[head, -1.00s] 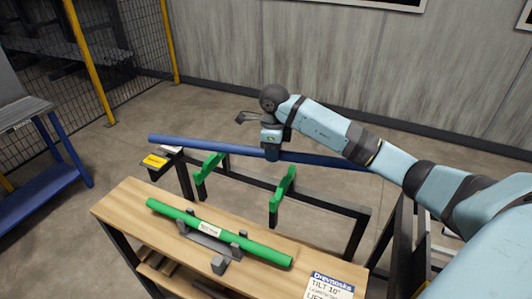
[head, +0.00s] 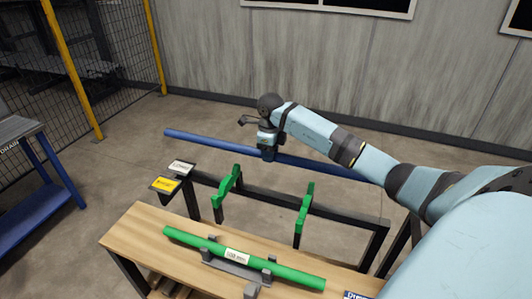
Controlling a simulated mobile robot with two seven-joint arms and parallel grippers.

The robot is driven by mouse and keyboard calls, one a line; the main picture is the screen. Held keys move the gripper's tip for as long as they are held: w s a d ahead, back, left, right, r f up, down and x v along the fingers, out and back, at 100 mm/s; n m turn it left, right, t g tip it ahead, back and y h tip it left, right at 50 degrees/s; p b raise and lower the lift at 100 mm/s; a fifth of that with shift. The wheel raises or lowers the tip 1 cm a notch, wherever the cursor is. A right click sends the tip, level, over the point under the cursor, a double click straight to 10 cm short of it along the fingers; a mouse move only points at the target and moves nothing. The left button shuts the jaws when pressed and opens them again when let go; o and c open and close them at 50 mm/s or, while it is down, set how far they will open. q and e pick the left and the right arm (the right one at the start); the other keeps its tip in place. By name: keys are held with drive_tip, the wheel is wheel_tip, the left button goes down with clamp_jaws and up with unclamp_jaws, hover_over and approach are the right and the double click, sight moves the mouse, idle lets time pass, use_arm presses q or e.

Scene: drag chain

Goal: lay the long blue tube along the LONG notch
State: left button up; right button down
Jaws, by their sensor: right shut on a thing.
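The long blue tube (head: 220,142) hangs roughly level in the air behind the black frame, its right end passing behind my right arm. My right gripper (head: 268,153) is shut on it near the middle. Two green notched brackets (head: 228,190) and (head: 304,214) stand on the black frame, in front of and below the tube; the tube is apart from them. A yellow label plate (head: 165,185) and a white label plate (head: 181,168) sit at the frame's left end; their lettering is too small to read. My left gripper is out of view.
A green tube (head: 200,243) with a white label rests on grey supports on the wooden table (head: 135,235) in front of the frame. A blue bench (head: 45,215) stands at far left. Behind the tube, open floor reaches the grey wall.

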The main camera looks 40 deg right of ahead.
drive_tip(key=shift+s+f+b, duration=0.1)
drive_tip(key=shift+f+b, duration=0.45)
drive_tip(key=shift+f, duration=0.2)
wheel_tip(320, 180, down, 9)
drive_tip(key=b, duration=0.5)
drive_tip(key=shift+r, duration=0.15)
drive_tip(key=c, duration=0.7)
unclamp_jaws()
